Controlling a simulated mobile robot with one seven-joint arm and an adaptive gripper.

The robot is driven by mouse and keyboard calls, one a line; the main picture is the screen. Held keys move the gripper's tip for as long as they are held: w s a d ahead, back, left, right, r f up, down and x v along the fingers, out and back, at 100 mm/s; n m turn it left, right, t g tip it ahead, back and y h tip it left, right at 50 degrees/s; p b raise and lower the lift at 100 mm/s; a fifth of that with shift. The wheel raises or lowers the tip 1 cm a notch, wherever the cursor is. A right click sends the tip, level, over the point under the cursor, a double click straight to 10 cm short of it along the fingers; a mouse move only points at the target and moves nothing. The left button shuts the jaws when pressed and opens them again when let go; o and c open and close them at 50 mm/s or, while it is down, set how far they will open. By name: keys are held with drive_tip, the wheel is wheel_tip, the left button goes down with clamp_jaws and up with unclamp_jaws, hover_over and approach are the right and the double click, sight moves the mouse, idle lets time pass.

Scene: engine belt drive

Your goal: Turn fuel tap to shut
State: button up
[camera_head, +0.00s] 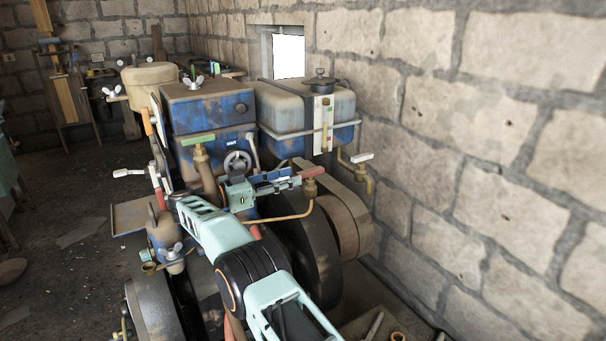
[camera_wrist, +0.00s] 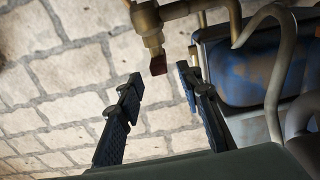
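A brass tap (camera_head: 310,187) with a red lever handle (camera_head: 313,172) sits at the engine's right side, on a thin copper pipe. The handle lies roughly level, its near end pointing left toward my gripper (camera_head: 288,181). In the wrist view the brass tap body (camera_wrist: 151,30) is at the top centre, and the dark red handle end (camera_wrist: 158,65) shows just beyond and between the fingertips of my gripper (camera_wrist: 160,80). The fingers are open and empty, with a gap on each side of the handle. No label tells me which tap carries fuel.
A green-handled tap (camera_head: 198,138) stands to the left and a white-handled tap (camera_head: 362,157) to the right, below the grey-blue tank (camera_head: 285,105). A dark flywheel (camera_head: 312,240) lies under the red-handled tap. A stone wall (camera_head: 480,160) closes the right side.

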drive_tip(key=v, duration=0.4)
drive_tip(key=shift+a, duration=0.15)
idle(0.4)
